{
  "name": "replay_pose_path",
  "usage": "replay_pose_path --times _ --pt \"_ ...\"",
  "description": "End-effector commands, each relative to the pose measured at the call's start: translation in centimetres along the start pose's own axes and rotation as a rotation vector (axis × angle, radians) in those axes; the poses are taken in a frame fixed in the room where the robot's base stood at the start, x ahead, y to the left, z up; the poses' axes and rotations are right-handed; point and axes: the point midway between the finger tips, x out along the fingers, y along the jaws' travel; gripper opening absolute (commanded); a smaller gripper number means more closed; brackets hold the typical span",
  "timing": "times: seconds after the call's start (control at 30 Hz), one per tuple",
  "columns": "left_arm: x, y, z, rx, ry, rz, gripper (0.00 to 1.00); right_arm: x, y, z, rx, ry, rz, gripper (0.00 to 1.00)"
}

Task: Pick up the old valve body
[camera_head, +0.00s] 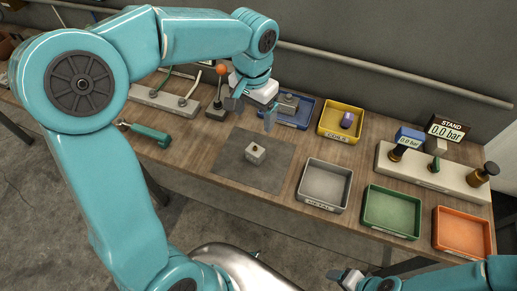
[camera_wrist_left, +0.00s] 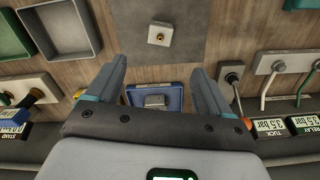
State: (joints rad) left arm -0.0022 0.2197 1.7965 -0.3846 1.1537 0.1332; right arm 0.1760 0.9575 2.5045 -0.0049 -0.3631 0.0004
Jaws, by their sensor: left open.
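A small grey block with a brass-coloured fitting on top (camera_head: 256,153) sits on the dark mat (camera_head: 232,171); it also shows in the left wrist view (camera_wrist_left: 159,35). Another grey block (camera_head: 288,101) lies in the blue tray (camera_head: 300,121), partly hidden by my left gripper; it also shows in the wrist view (camera_wrist_left: 155,100). I cannot tell from markings which is the old valve body. My left gripper (camera_head: 252,112) is open and empty above the bench, behind the mat block and near the blue tray. My right gripper (camera_head: 346,277) is at the bottom edge, its jaws unclear.
A yellow tray (camera_head: 323,128) holds a purple item. Grey (camera_head: 306,183), green (camera_head: 367,208) and orange (camera_head: 438,229) trays look empty. A teal tool (camera_head: 150,134) lies left of the mat. A lever with an orange knob (camera_head: 221,70) stands close to the left gripper. A fitting stand (camera_head: 432,174) is right.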

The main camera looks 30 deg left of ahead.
Motion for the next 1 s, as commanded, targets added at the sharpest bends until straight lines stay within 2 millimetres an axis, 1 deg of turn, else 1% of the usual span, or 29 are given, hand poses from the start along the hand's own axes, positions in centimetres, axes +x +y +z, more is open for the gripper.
replay_pose_path --times 0.03,0.2,0.3,0.4,0.63,0.83,0.9,1.0 --pt "1.1 0.0 0.3 -0.001 -0.007 0.0 0.81 0.1 0.0 0.0 0.0 -0.001 0.0 0.66" --pt "5.3 0.0 0.6 0.0 -0.008 0.001 0.81 0.3 0.1 0.0 0.0 -0.001 0.0 0.66" --pt "7.5 0.1 0.7 0.001 -0.007 0.001 0.81 0.4 0.1 0.0 0.0 0.0 0.0 0.66" --pt "9.1 0.1 0.6 -0.001 -0.006 0.0 0.81 0.4 0.1 0.0 0.0 0.0 0.0 0.66" --pt "10.9 0.1 0.3 0.0 -0.005 0.001 0.81 0.3 0.1 0.0 0.0 0.0 0.0 0.66" --pt "14.1 -0.1 -0.3 0.0 -0.006 0.001 0.81 0.0 0.0 0.0 0.0 0.0 0.0 0.66" --pt "14.9 -0.1 -0.3 -0.001 -0.003 0.001 0.81 0.0 0.0 0.0 0.0 0.0 0.0 0.66" --pt "15.4 -0.1 -0.4 -0.001 -0.002 0.001 0.81 0.0 0.0 0.0 0.0 0.0 0.0 0.66"
